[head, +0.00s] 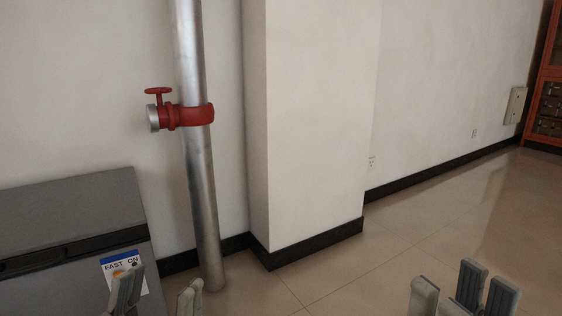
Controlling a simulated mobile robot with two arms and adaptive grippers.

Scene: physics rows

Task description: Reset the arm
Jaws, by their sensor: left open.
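My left gripper (158,295) is at the bottom left of the head view. Its grey fingers stand apart with nothing seen between them. My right gripper (448,296) is at the bottom right. Its grey fingers also stand apart, with only floor visible between them. Only the finger ends of both grippers show; the rest of both arms is below the picture. Neither gripper is seen holding anything.
A dark grey chest-like box (70,205) with a label (124,262) stands at left, behind my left gripper. A metal pipe (200,190) with a red valve (196,115) runs beside a white pillar (315,120). An orange cabinet (548,75) is far right. The tiled floor (400,240) is clear.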

